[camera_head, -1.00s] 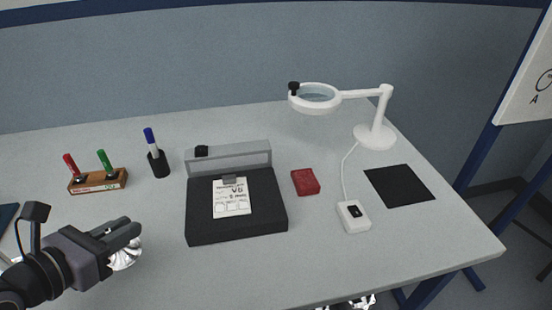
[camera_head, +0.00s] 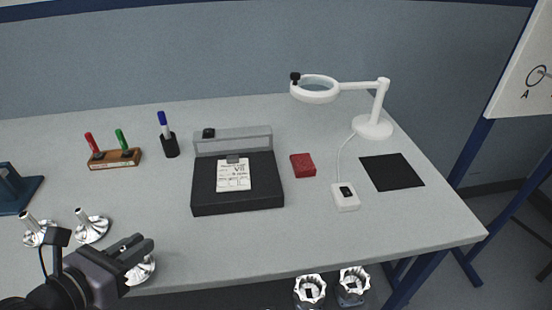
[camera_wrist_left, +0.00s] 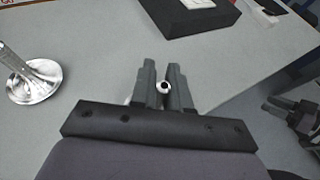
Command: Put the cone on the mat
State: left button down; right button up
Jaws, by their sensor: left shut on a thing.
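A shiny metal cone with a flared base (camera_head: 146,270) shows partly behind my left gripper (camera_head: 148,245) near the table's front edge, at the left of the head view. The left gripper (camera_wrist_left: 163,88) is shut on the cone's narrow stem (camera_wrist_left: 163,87), whose round end shows between the fingers in the left wrist view. Whether its base touches the table I cannot tell. The mat (camera_head: 392,172), a flat black square, lies bare at the table's right. A dark shape (camera_wrist_left: 292,112) at the right of the wrist view may be my right gripper; its jaws are unclear.
Two similar metal cones stand left of the gripper, one nearer (camera_head: 91,228) and one farther left (camera_head: 38,233). Between gripper and mat are a black box (camera_head: 262,190), a red block (camera_head: 302,165), a white switch box (camera_head: 345,197) and a magnifier lamp (camera_head: 373,127). The front strip is clear.

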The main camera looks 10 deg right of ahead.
aim_at(391, 171)
jog(key=k+l, duration=0.4)
jog(key=l, duration=0.7)
jog(key=k+l, duration=0.1)
jog(key=l, duration=0.9)
jog(key=i+l, duration=0.15)
jog(key=l, duration=0.2)
jog(key=i+l, duration=0.55)
jog(key=i, duration=0.2)
